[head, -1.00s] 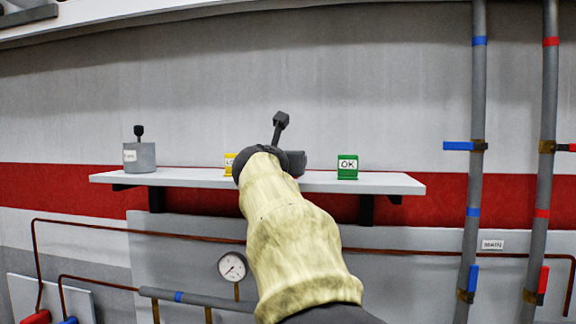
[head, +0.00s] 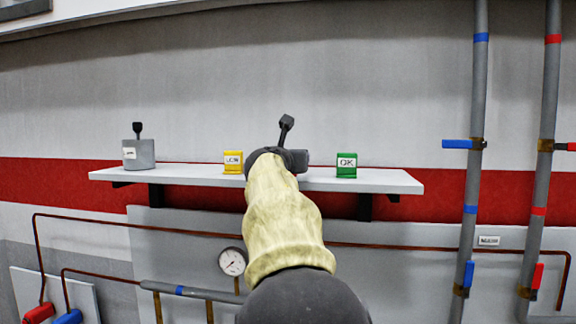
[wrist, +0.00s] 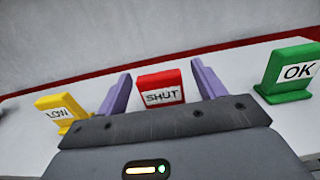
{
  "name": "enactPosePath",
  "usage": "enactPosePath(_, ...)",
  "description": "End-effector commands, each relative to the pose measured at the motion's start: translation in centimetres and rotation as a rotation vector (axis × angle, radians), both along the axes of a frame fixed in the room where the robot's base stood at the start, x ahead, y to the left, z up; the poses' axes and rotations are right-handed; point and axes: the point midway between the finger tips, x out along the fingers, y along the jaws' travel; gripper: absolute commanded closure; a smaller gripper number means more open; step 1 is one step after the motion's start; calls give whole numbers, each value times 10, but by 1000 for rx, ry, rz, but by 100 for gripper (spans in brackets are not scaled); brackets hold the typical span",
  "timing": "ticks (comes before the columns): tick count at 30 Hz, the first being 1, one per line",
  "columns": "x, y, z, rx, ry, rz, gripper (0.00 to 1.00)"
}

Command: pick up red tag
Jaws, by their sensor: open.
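The red tag (wrist: 160,87), labelled SHUT, stands upright on the white shelf in the wrist view. My gripper (wrist: 160,86) is open, with its two purple fingers on either side of the red tag and a gap visible at each side. In the head view my arm and gripper (head: 290,160) cover the part of the shelf between the yellow and green tags, and the red tag is hidden there.
A yellow LOW tag (head: 233,162) stands to the left and a green OK tag (head: 347,165) to the right on the white shelf (head: 390,180). A grey canister (head: 139,154) stands at the shelf's left end. Pipes with valves (head: 472,145) run at the right.

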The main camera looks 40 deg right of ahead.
Motion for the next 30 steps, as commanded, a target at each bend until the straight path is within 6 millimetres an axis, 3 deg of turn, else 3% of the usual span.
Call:
enactPosePath(4, 0, 0, 0, 0, 0, 0, 31)
enactPosePath(9, 0, 0, 0, 0, 0, 0, 64)
enactPosePath(12, 0, 0, 0, 0, 0, 0, 78)
enactPosePath(22, 0, 0, 6, -1, -1, -1, 79)
enactPosePath(30, 0, -1, 47, 1, -2, -3, 79)
